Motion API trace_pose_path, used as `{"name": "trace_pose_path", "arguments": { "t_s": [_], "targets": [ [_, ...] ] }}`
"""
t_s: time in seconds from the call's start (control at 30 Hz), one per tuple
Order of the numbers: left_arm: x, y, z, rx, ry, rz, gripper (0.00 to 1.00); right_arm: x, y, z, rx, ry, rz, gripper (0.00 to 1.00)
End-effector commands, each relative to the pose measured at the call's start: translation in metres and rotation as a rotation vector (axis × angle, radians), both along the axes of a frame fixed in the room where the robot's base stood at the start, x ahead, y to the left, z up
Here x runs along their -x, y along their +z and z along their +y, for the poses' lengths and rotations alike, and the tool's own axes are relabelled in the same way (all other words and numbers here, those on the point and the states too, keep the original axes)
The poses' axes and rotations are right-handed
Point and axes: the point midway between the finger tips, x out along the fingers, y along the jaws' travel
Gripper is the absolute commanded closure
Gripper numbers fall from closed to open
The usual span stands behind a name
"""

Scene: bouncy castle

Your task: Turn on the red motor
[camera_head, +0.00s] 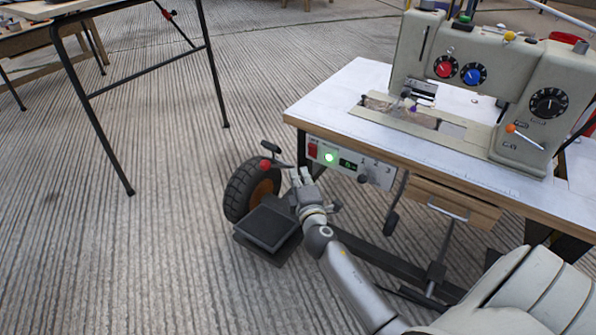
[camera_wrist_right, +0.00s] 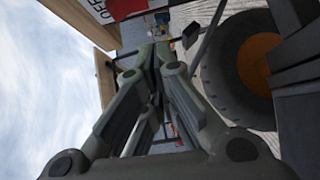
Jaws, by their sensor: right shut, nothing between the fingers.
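A control box (camera_head: 350,163) hangs under the front edge of the sewing machine table. A red switch (camera_head: 312,150) sits at its left end, beside a lit green light (camera_head: 329,157) and a small dark display. My right gripper (camera_head: 300,174) is just below and left of the red switch, its fingers shut and empty. Whether the fingers touch the box cannot be told. My left gripper is not in view.
The sewing machine (camera_head: 480,80) stands on the white tabletop (camera_head: 335,98). A black wheel with an orange hub (camera_head: 248,186) and a dark pedal (camera_head: 270,226) are close to my right gripper. A drawer (camera_head: 455,203) hangs at right.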

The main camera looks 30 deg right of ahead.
Motion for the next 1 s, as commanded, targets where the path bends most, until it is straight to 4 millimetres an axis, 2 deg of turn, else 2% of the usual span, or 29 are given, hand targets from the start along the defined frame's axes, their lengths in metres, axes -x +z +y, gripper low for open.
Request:
{"name": "trace_pose_path", "arguments": {
  "t_s": [0.3, 0.5, 1.0],
  "targets": [
    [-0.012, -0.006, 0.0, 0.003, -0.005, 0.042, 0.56, 0.048, -0.006, 0.019, -0.003, -0.001, 0.003, 1.0],
    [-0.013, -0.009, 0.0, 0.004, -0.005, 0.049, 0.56, 0.069, -0.008, 0.028, -0.003, 0.0, 0.001, 1.0],
    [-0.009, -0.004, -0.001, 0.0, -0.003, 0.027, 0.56, 0.074, -0.008, 0.03, 0.0, 0.0, 0.001, 1.0]
  ]
}}
